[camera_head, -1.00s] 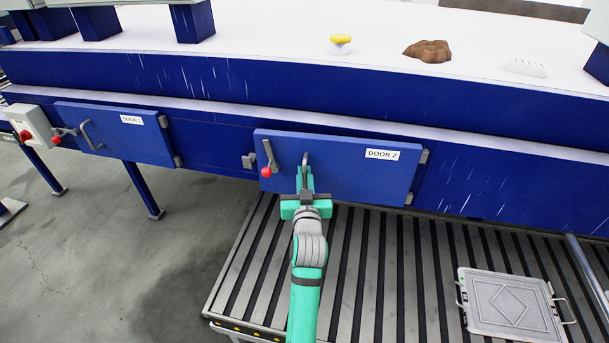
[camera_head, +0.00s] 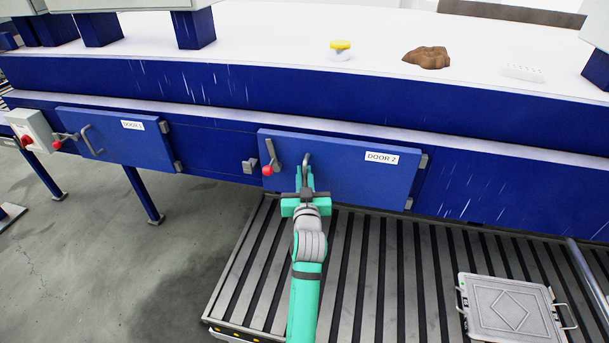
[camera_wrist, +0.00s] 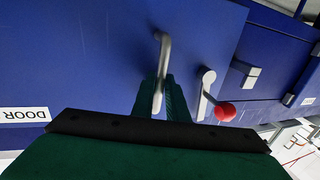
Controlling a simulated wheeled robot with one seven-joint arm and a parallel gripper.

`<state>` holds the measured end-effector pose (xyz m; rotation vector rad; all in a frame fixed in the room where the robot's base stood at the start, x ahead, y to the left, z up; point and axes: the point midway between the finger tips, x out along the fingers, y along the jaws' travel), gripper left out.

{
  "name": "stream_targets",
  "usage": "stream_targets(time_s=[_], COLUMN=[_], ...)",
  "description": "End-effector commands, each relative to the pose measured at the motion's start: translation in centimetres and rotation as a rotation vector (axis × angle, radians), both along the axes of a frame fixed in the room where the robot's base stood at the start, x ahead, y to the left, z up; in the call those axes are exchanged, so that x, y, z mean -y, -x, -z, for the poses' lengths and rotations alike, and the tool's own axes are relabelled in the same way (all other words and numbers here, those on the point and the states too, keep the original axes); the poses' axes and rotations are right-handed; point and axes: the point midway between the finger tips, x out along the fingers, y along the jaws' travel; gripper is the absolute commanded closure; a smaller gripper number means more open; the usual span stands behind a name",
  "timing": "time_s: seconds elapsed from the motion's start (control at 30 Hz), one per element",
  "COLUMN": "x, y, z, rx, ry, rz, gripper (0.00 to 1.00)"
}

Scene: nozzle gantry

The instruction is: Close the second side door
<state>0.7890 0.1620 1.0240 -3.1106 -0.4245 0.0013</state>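Door 2 (camera_head: 340,180) is a blue panel labelled "DOOR 2", hinged on its right side. It also fills much of the wrist view (camera_wrist: 90,60). Its left edge stands slightly out from the frame, so it looks ajar. A grey bar handle (camera_wrist: 164,50) is on its left part. Beside the handle is a grey latch lever (camera_wrist: 206,85) with a red knob (camera_head: 267,171). My gripper (camera_head: 305,181) is at the handle, with its green fingers (camera_wrist: 162,96) close on either side of the bar. The fingertip contact is partly hidden.
A grey catch (camera_head: 250,167) sits on the frame left of door 2. Door 1 (camera_head: 110,140) is farther left. A slatted conveyor (camera_head: 385,265) runs below door 2, with a grey lidded case (camera_head: 510,305) on its right. Open floor lies left.

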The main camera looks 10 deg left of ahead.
Motion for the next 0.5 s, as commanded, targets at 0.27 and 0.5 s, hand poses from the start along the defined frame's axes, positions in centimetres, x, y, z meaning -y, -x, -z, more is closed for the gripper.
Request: stream_targets(time_s=[0.27, 0.5], x=[0.6, 1.6], y=[0.5, 4.4], z=[-0.2, 0.0], rx=[0.005, 0.002], ry=[0.0, 0.001], rz=[0.008, 0.006], gripper=[0.81, 0.81])
